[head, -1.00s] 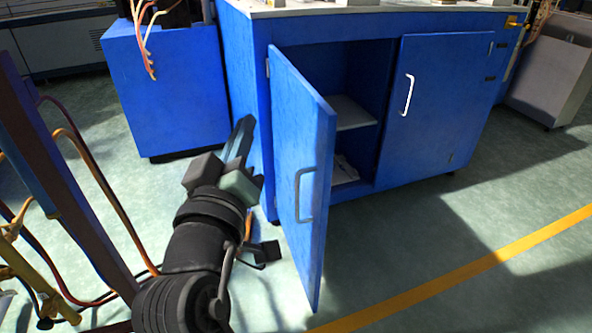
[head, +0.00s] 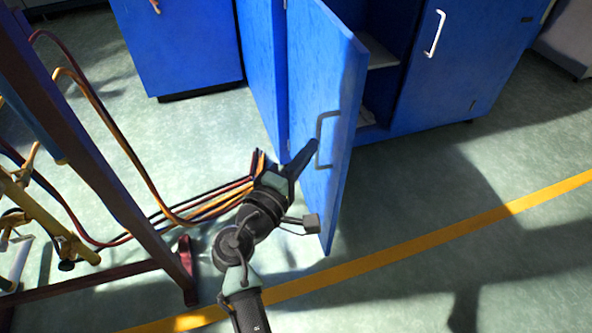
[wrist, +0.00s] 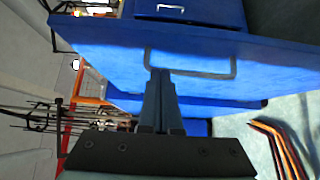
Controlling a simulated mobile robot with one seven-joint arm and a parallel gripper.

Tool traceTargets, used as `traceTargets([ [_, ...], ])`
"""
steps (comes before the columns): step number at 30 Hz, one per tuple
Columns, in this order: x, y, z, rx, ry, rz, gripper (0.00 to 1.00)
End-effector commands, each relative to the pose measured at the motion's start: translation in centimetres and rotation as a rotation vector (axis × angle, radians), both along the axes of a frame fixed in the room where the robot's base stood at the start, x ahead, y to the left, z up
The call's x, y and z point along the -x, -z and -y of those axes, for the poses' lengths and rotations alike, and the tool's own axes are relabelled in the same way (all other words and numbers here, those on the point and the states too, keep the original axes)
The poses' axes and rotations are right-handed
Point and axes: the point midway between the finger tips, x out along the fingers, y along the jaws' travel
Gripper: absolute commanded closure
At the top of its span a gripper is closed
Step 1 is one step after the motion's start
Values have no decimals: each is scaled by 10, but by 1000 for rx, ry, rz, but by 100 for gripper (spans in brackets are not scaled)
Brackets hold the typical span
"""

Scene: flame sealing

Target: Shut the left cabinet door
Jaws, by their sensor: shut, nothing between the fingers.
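The left cabinet door (head: 333,95) is blue and stands wide open, swung out toward me, with a grey bar handle (head: 322,140) on its outer face. My gripper (head: 312,148) is shut and empty, with its tips at or very near the door's outer face beside the handle. In the wrist view the shut fingers (wrist: 160,100) point at the door (wrist: 110,45), and their tips overlap the lower bar of the handle (wrist: 190,73). I cannot tell whether they touch it. The cabinet interior (head: 385,90) shows a shelf (head: 378,52) behind the door.
The right cabinet door (head: 450,70) is shut, with a white handle. A dark red frame (head: 95,150) with hoses (head: 200,205) stands on the left. Another blue cabinet (head: 180,45) is at the back left. Floor right of the open door is clear, crossed by a yellow line (head: 450,237).

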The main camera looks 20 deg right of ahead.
Motion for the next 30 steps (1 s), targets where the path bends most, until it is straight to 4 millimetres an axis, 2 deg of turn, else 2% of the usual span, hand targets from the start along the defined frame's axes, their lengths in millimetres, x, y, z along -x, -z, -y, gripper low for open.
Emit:
traceTargets([
  [3,-17,2,19,-1,3,2,100],
  [7,-14,1,40,-1,3,1,100],
  [12,-14,0,53,-1,1,1,100],
  [25,-13,0,56,-2,0,2,100],
  [30,-10,0,64,-2,7,2,100],
])
